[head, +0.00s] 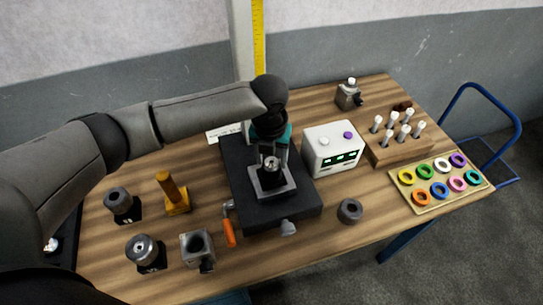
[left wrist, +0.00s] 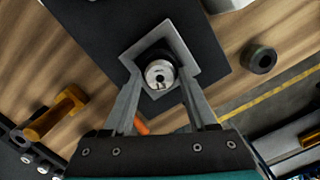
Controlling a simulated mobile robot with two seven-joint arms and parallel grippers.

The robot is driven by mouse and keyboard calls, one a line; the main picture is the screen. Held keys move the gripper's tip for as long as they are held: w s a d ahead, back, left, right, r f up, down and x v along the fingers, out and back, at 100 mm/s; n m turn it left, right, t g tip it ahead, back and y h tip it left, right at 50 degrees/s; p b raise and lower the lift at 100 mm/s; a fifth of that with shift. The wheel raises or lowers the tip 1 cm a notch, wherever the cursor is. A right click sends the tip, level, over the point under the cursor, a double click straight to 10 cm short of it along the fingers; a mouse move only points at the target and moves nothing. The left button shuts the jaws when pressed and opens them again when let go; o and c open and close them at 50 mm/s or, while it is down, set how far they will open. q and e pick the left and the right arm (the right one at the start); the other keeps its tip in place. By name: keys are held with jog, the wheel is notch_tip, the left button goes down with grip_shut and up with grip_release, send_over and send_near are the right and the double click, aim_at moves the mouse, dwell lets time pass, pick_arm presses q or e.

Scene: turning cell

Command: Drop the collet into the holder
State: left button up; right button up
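The collet (head: 271,163), a small silver piece with a slotted end, sits upright at the top of the dark round holder (head: 271,179). The holder stands on a square grey plate on a black block. In the left wrist view the collet (left wrist: 160,74) is centred over the dark holder; how deep it sits I cannot tell. My left gripper (head: 272,158) points down over it. My right gripper is not in view.
An orange-handled lever (head: 229,232) projects from the block's front. A dark ring (head: 350,211) lies to the right, near a white box with a display (head: 333,148). Several dark cylindrical parts and a yellow-brown stand (head: 174,195) are at left. A tray of coloured rings (head: 441,205) is at right.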

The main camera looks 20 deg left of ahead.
pick_arm(q)
jog(key=o, duration=0.4)
jog(key=r, duration=0.5)
jog(key=s+r, duration=0.1)
jog(key=r, duration=0.4)
jog(key=s+r, duration=0.1)
jog(key=r, duration=0.4)
